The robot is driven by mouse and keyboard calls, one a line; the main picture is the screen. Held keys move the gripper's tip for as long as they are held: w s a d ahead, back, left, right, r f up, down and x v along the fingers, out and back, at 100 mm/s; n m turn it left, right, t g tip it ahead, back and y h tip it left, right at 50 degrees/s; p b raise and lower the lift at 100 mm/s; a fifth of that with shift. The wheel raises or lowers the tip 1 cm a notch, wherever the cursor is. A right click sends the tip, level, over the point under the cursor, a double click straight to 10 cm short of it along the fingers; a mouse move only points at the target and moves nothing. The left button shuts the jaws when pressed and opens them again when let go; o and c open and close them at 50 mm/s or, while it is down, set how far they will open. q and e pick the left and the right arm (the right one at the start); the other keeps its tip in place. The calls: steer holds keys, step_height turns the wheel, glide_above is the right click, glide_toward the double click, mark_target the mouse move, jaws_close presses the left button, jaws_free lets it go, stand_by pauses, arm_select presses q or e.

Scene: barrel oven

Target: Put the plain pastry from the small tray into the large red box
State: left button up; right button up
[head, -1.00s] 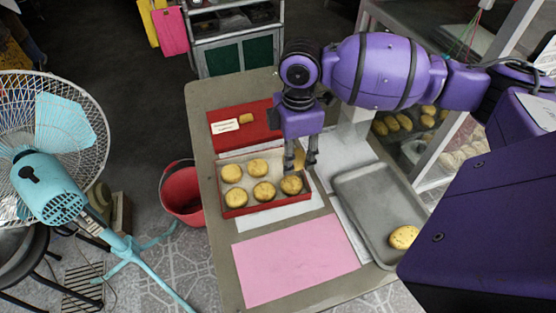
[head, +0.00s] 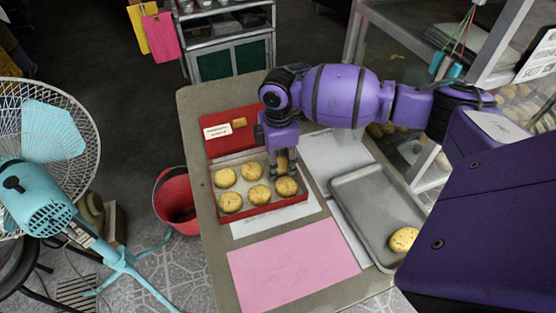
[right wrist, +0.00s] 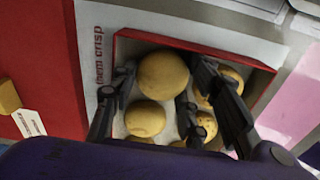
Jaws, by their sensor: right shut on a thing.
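The large red box (head: 266,212) lies on the table with several round golden pastries in it. My right gripper (head: 282,162) is low at the box's back right part. It is shut on a plain round pastry (right wrist: 163,75), which the right wrist view shows between the fingers, in front of the pastries in the box. In the head view the fingers and arm mostly hide this pastry; I cannot tell whether it touches the box floor. The small grey tray (head: 362,205) on the right holds one speckled pastry (head: 404,239). My left gripper is not in view.
A red panel with a white label (head: 217,131) and a small yellow piece (head: 239,122) adjoins the box's back. A pink sheet (head: 292,273) lies in front. A glass case stands at the right, a blue fan (head: 40,195) and red bucket (head: 176,200) at the left.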

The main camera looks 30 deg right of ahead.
mark_target(278, 162)
steer(key=o, duration=1.1)
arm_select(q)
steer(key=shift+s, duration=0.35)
arm_select(e)
steer(key=shift+o, duration=0.8)
arm_select(q)
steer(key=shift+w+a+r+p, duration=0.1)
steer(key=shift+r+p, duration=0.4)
steer(key=shift+p, duration=0.05)
arm_select(e)
step_height(278, 162, up, 12)
steer(key=shift+r, duration=0.15)
